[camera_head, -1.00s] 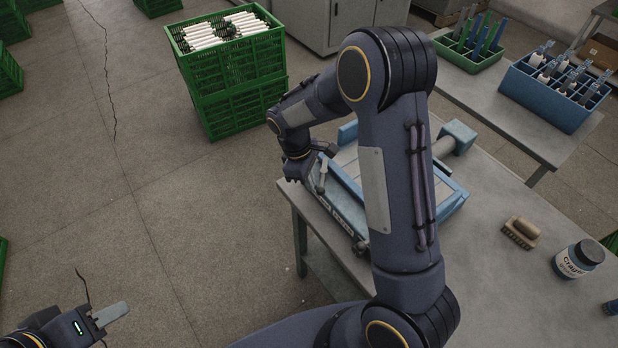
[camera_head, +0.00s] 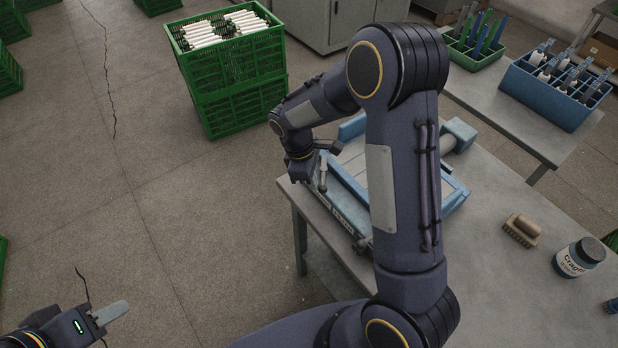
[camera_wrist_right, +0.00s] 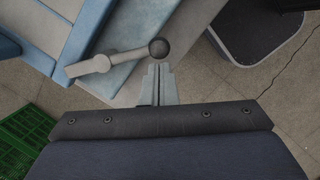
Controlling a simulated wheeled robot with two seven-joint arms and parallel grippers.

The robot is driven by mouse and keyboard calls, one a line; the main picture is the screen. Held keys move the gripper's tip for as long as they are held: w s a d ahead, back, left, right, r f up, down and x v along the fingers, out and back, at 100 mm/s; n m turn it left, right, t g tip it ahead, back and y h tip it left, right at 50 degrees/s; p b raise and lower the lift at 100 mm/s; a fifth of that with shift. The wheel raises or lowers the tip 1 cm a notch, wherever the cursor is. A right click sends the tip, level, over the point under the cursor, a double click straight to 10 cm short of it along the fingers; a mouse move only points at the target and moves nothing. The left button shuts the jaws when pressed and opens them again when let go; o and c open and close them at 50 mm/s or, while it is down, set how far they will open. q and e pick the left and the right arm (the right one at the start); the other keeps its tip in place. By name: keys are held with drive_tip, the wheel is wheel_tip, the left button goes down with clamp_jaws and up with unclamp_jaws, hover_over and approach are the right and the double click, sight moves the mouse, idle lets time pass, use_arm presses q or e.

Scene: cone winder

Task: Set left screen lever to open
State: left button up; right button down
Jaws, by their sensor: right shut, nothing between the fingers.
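The left screen lever is a pale grey arm with a dark ball knob. In the right wrist view the lever (camera_wrist_right: 105,62) runs from its round pivot at left to the knob (camera_wrist_right: 158,48). In the head view the lever (camera_head: 323,173) stands at the near left corner of the blue-framed screen machine (camera_head: 350,180). My right gripper (camera_wrist_right: 159,70) is shut and empty, its fingertips right beside the knob; I cannot tell whether they touch. In the head view the right gripper (camera_head: 303,178) is mostly hidden by its wrist. My left gripper (camera_head: 110,313) is low at left, far from the lever.
The machine sits on a grey table (camera_head: 480,280) with a brush (camera_head: 522,230) and a labelled jar (camera_head: 578,258) at right. Stacked green crates (camera_head: 240,85) with white cones stand behind. A blue divided bin (camera_head: 545,100) is at back right.

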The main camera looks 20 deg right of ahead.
sight(325, 188)
drive_tip(key=n, duration=0.1)
drive_tip(key=s+d+n, duration=0.1)
drive_tip(key=n, duration=0.1)
drive_tip(key=shift+s+d+n+t+b, duration=0.25)
drive_tip(key=shift+s+n+t+b, duration=0.05)
drive_tip(key=shift+b, duration=0.1)
drive_tip(key=n, duration=0.1)
drive_tip(key=d+n, duration=0.1)
drive_tip(key=shift+s+d+n+t+h, duration=0.2)
drive_tip(key=shift+s+n+t+h, duration=0.1)
drive_tip(key=shift+s+n+t, duration=0.1)
drive_tip(key=shift+s+d, duration=0.1)
drive_tip(key=shift+d, duration=0.3)
drive_tip(key=shift+a+r, duration=0.15)
drive_tip(key=shift+a, duration=0.4)
drive_tip(key=a+v, duration=0.2)
drive_tip(key=v, duration=0.9)
drive_tip(key=shift+a+f, duration=0.2)
drive_tip(key=shift+a, duration=0.1)
